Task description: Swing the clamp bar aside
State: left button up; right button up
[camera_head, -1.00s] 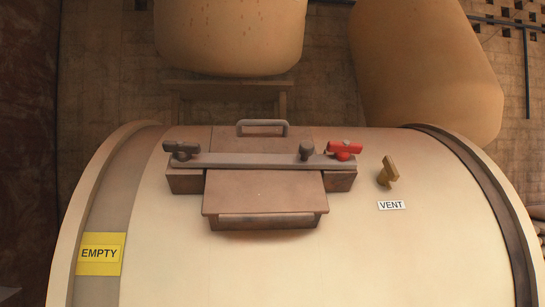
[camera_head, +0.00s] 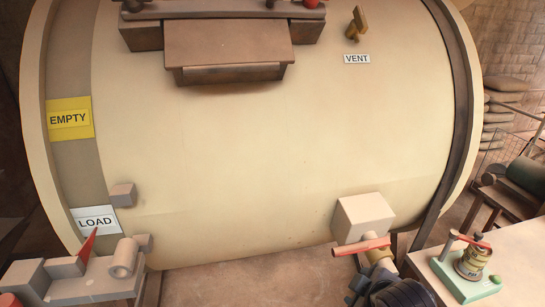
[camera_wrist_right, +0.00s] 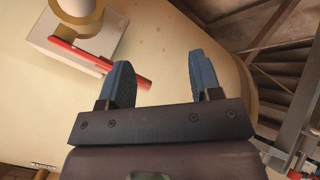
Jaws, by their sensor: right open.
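The clamp bar (camera_head: 225,11) is a long brownish-grey bar along the top edge of the head view. It lies across the hatch block on the cream drum. A dark knob (camera_head: 132,6) sits at its left end, and a bit of a red handle (camera_head: 311,3) shows near its right end; their tops are cut off by the frame. My right gripper (camera_wrist_right: 162,75) shows in the right wrist view, open and empty, its two blue-grey fingers apart. A red lever (camera_wrist_right: 95,65) on a pale box lies just left of the fingers. The clamp bar does not show there. My left gripper is not in view.
A brass vent handle (camera_head: 357,24) stands right of the hatch. A pale box (camera_head: 364,216) with a red lever juts from the drum's lower right. A bench at right holds a green-based device (camera_head: 468,265). A grey fixture (camera_head: 80,275) stands at lower left.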

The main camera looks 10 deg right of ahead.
jog(key=w+a+r+n+t+y, duration=0.1)
jog(key=w+a+r+n+t, duration=0.25)
jog(key=w+r+n, duration=0.6)
jog(key=w+a+r+n+t, duration=0.2)
jog(key=w+r+n+t, duration=0.4)
jog(key=r, duration=0.6)
jog(key=w+a+r+n+t+y, duration=0.25)
jog(key=r+n, duration=0.45)
jog(key=r, duration=0.7)
jog(key=w+a+r+n+t+y, duration=0.1)
jog(key=w+a+r+n+t, duration=0.15)
jog(key=r+n, duration=0.75)
jog(key=w+r+m+p, duration=0.1)
jog(key=w+r, duration=0.1)
jog(key=w, duration=0.1)
jog(key=w+a+r+p, duration=0.1)
jog(key=w+r, duration=0.2)
jog(key=w+a+r+m, duration=0.1)
jog(key=w+r, duration=0.1)
jog(key=w, duration=0.2)
jog(key=shift+a+r+m+g+p, duration=0.15)
jog(key=shift+m+g+p, duration=0.2)
jog(key=shift+p, duration=0.05)
jog(key=shift+s, duration=0.1)
grip_shut()
